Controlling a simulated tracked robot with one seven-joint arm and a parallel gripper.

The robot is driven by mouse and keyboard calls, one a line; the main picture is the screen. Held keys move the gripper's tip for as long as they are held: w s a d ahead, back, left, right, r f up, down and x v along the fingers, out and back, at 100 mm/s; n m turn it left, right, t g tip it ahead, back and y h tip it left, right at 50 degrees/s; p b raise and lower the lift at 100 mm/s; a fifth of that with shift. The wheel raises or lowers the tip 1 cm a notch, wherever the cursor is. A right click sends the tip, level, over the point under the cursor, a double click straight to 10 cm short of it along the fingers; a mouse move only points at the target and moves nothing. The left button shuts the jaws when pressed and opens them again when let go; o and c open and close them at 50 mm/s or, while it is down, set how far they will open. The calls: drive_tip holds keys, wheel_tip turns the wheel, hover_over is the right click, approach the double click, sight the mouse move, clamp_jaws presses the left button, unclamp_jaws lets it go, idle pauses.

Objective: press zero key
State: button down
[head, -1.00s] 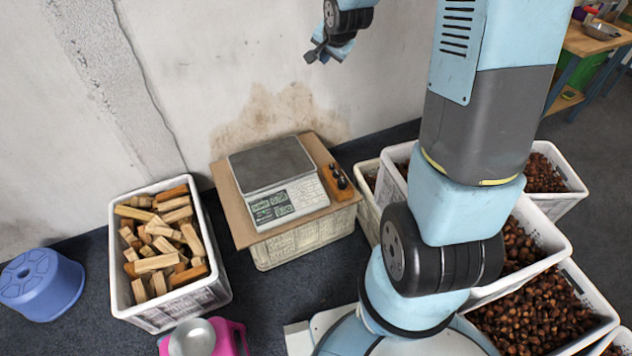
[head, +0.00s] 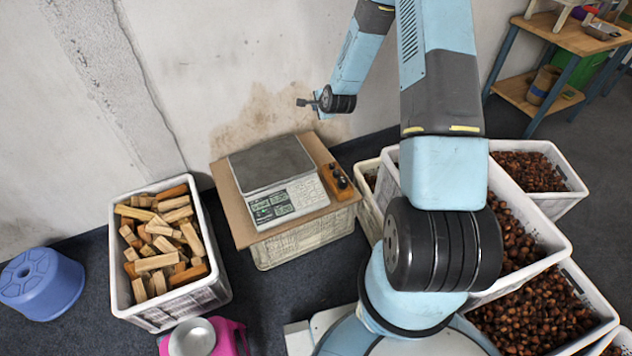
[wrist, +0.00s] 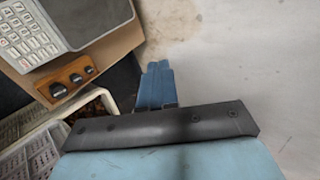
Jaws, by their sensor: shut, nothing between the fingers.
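The weighing scale (head: 274,178) sits on a board on an upturned white crate, with its grey pan at the back and its keypad and displays on the front slope. The keypad (head: 304,192) is at the right of that slope. It also shows at the top left of the wrist view (wrist: 22,32); the zero key cannot be singled out. My gripper (head: 300,102) is in the air above and right of the scale, near the wall, apart from it. In the wrist view my gripper (wrist: 157,72) is shut and empty.
A wooden block with black weights (head: 338,181) stands right of the scale on the board (head: 240,225). A crate of wood blocks (head: 122,270) is at the left. Crates of chestnuts (head: 565,245) stand at the right. The wall (head: 220,60) is close behind the scale.

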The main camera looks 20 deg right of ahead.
wheel_tip(320, 180, down, 13)
drive_tip(key=m+t, duration=0.1)
drive_tip(key=m, duration=0.4)
drive_tip(key=m+t+h, duration=0.1)
drive_tip(key=m+h, duration=0.1)
drive_tip(key=m, duration=0.4)
hover_over(315, 181)
drive_tip(key=s, duration=0.4)
wheel_tip(315, 181, down, 12)
drive_tip(key=shift+s+d+f+m+t, duration=0.3)
drive_tip(key=shift+s+f+m, duration=0.05)
drive_tip(key=shift+f+m, duration=0.25)
drive_tip(key=shift+w+a+f, duration=0.1)
drive_tip(key=shift+w+f, duration=0.35)
drive_tip(key=shift+f, duration=0.95)
drive_tip(key=shift+w+a+f, duration=0.1)
drive_tip(key=shift+w+f, duration=0.35)
drive_tip(key=shift+f, duration=0.9)
drive_tip(key=shift+w+a+f, duration=0.1)
drive_tip(key=shift+w+f, duration=0.35)
drive_tip(key=shift+f, duration=0.95)
drive_tip(key=shift+f, duration=0.15)
drive_tip(key=shift+f, duration=0.2)
